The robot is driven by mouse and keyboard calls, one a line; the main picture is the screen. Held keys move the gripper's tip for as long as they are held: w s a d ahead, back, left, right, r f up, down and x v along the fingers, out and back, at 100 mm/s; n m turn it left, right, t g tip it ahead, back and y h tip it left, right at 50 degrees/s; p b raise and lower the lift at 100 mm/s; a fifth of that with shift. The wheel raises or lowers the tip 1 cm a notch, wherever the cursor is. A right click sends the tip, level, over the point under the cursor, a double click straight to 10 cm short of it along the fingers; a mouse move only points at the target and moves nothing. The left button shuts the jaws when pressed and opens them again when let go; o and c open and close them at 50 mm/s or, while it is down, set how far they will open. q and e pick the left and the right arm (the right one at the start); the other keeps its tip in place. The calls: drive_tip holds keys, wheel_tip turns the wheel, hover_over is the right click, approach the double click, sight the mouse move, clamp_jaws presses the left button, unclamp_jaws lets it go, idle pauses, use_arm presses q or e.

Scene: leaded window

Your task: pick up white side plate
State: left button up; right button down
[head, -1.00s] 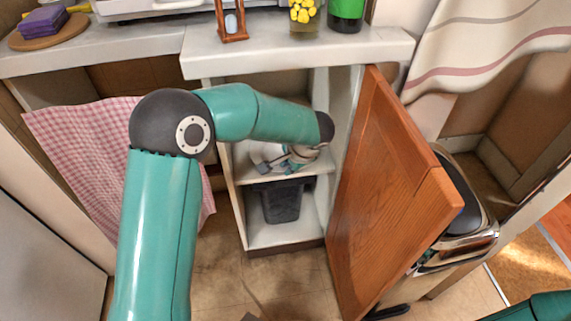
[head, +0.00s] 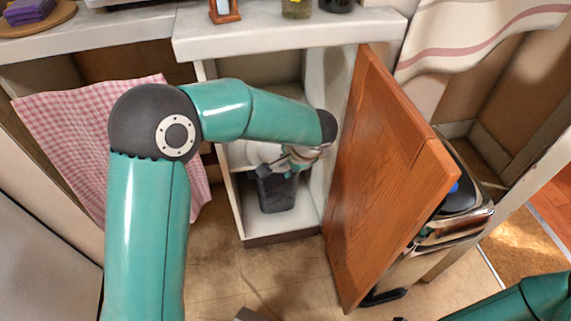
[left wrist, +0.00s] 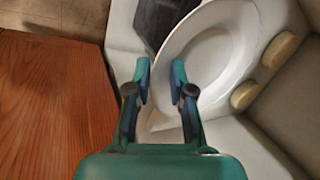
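The white side plate (left wrist: 212,62) shows large in the left wrist view, inside the open cupboard. In the head view it is a pale shape (head: 262,153) at the shelf, partly hidden by my left gripper (head: 280,166). In the left wrist view my left gripper (left wrist: 162,82) has its fingers apart. The near-left rim of the plate appears between them, with one finger outside the rim and the other over the plate's face. I see no firm contact.
The wooden cupboard door (head: 385,185) stands open just right of my left arm. A dark grey container (head: 277,192) stands below the shelf. Two cream round pieces (left wrist: 279,50) are on the cupboard wall beside the plate. A checked cloth (head: 85,135) hangs at left.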

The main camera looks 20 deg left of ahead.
use_arm(q)
drive_tip(key=shift+o, duration=1.1)
drive_tip(key=shift+r, duration=0.1)
drive_tip(key=v, duration=1.1)
drive_tip(key=shift+r, duration=0.35)
drive_tip(key=shift+d, duration=0.1)
